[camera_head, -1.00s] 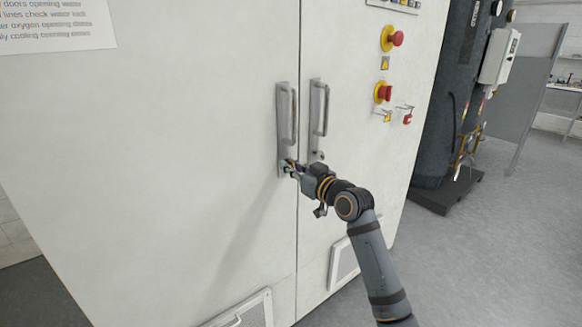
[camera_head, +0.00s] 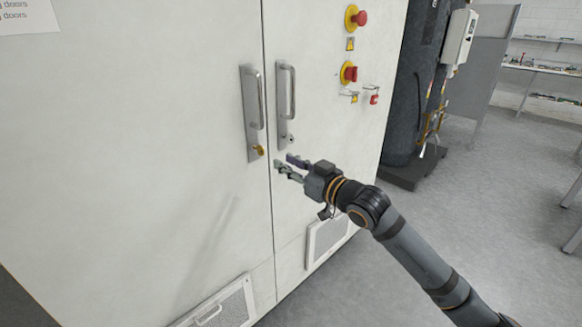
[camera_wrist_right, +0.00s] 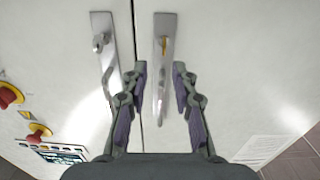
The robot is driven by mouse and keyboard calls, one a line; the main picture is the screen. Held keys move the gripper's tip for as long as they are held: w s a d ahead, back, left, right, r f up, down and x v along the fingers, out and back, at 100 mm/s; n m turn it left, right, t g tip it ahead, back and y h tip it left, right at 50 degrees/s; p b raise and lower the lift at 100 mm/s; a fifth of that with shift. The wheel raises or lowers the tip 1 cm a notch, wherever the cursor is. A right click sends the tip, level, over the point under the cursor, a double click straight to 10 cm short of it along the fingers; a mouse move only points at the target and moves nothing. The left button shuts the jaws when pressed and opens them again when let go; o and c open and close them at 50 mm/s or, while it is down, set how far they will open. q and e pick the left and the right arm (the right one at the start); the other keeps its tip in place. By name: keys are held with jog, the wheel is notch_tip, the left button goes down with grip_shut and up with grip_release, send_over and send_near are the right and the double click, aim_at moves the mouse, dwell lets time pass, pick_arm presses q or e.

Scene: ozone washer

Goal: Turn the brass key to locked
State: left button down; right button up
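The brass key (camera_head: 258,151) sits in the lower part of the left door's handle plate (camera_head: 253,140). In the right wrist view it shows as a narrow gold sliver (camera_wrist_right: 164,44), seen nearly edge-on; I cannot tell whether it is locked. My right gripper (camera_head: 284,162) is open and empty, to the right of the key and a little below it, apart from it. In the wrist view the open fingers (camera_wrist_right: 160,70) lie either side of the left door's handle, with the key beyond the fingertips. My left gripper is not in view.
The right door's handle plate (camera_head: 282,105) stands close beside, with a silver lock (camera_head: 290,138). Red emergency buttons (camera_head: 349,73) and small hanging keys (camera_head: 374,94) are on the cabinet's right side. A dark tank (camera_head: 403,100) stands further right. Floor at right is clear.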

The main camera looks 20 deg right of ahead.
jog(key=shift+s, duration=0.8)
